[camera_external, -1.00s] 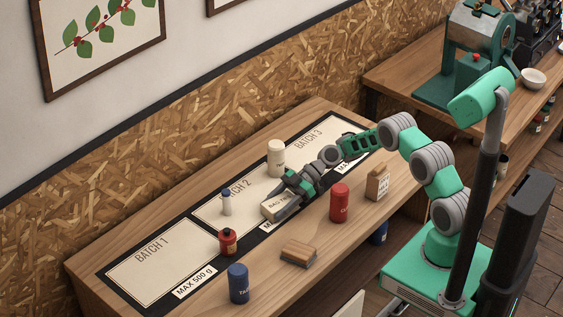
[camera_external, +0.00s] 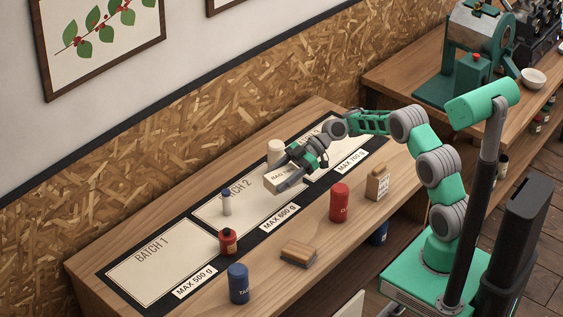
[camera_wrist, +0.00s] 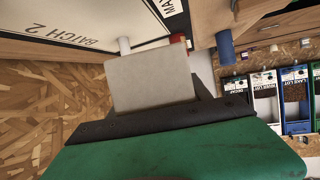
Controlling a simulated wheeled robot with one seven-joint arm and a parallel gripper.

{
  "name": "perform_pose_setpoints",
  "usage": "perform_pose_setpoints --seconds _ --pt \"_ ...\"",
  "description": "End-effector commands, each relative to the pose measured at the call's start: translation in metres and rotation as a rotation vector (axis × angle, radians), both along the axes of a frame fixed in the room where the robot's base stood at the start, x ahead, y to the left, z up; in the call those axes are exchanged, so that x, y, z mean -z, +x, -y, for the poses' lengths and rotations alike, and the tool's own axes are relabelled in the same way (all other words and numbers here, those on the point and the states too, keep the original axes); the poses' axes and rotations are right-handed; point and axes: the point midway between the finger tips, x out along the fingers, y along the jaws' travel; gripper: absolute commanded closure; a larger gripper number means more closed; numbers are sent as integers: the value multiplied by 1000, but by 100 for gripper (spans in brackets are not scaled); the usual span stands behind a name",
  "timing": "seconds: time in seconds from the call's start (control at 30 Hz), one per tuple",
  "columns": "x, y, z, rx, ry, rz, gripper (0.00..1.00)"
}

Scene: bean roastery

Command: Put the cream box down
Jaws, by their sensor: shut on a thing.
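The cream box (camera_external: 277,182) has a dark printed label and is between the fingers of my gripper (camera_external: 290,180). My gripper is shut on it. In the external view the box appears raised above the mat, over the right part of the BATCH 2 panel (camera_external: 215,215). In the wrist view the box (camera_wrist: 150,80) shows as a plain pale face filling the middle. The cream cylinder (camera_external: 275,150) stands just behind the box and is partly hidden by it and the gripper.
The BATCH 1 panel (camera_external: 155,265) is mostly clear.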

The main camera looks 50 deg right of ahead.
Motion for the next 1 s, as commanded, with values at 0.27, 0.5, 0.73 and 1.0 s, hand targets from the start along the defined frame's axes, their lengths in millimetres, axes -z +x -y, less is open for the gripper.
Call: perform_pose_setpoints --seconds 0.27,0.5,0.73,1.0 --pt "-14 13 131 230 -1 3 86" --pt "-17 1 218 419 -1 3 86" --pt "-3 -2 239 533 1 -1 86" --pt "40 5 244 566 3 -4 86"
